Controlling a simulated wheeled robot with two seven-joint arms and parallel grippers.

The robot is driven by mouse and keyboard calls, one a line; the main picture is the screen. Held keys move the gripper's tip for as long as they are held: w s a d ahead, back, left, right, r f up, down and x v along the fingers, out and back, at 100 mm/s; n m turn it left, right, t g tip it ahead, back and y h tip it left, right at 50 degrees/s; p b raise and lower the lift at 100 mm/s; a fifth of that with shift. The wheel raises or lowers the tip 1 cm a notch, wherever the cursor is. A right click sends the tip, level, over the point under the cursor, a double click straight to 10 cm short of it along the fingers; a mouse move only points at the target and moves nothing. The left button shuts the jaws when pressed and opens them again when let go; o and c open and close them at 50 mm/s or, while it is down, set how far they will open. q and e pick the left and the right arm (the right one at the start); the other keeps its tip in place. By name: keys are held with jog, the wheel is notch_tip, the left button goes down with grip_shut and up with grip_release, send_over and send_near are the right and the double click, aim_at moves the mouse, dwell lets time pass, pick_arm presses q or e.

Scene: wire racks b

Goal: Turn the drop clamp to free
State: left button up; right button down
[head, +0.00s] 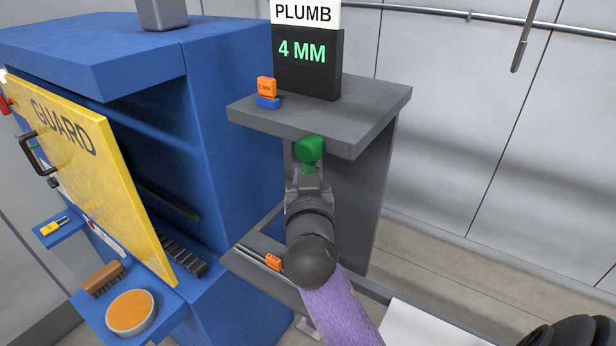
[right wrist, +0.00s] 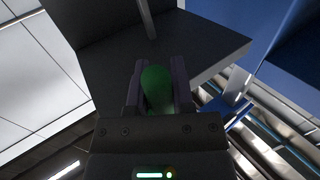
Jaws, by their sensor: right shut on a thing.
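The drop clamp shows as a green rounded knob (head: 309,152) just under the front edge of the grey shelf. My right gripper (head: 309,176) reaches up to it from below and is shut on it. In the right wrist view the green knob (right wrist: 157,88) sits between the two fingers of my right gripper (right wrist: 158,95). The rest of the clamp is hidden behind the gripper, and its set position cannot be told. My left gripper is not in view.
A PLUMB display (head: 308,60) reading 4 MM and an orange block on a blue one (head: 266,91) stand on the grey shelf (head: 370,103). A blue cabinet (head: 225,100) with a yellow GUARD panel (head: 95,170) stands left. A lower ledge holds an orange piece (head: 273,262).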

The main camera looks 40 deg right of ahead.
pick_arm(q)
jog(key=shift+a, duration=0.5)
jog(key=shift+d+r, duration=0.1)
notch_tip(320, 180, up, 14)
jog(key=p, duration=1.4)
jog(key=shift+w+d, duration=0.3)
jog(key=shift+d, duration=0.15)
pick_arm(e)
jog(key=shift+s+d+r+n+g+y, duration=0.15)
jog(key=shift+s+d+n+g, duration=0.1)
jog(key=shift+s+n+g, duration=0.5)
jog(key=shift+s+d+r+n+g+y, duration=0.1)
jog(key=shift+s+d+n+g+y, duration=0.15)
jog(key=shift+s+n+g, duration=0.55)
jog(key=shift+s+d+r+n+g+y, duration=0.1)
jog(key=shift+s+d+n+g, duration=0.25)
jog(key=shift+n, duration=0.7)
jog(key=shift+w+a, duration=0.1)
jog(key=shift+c, duration=2.4)
grip_release()
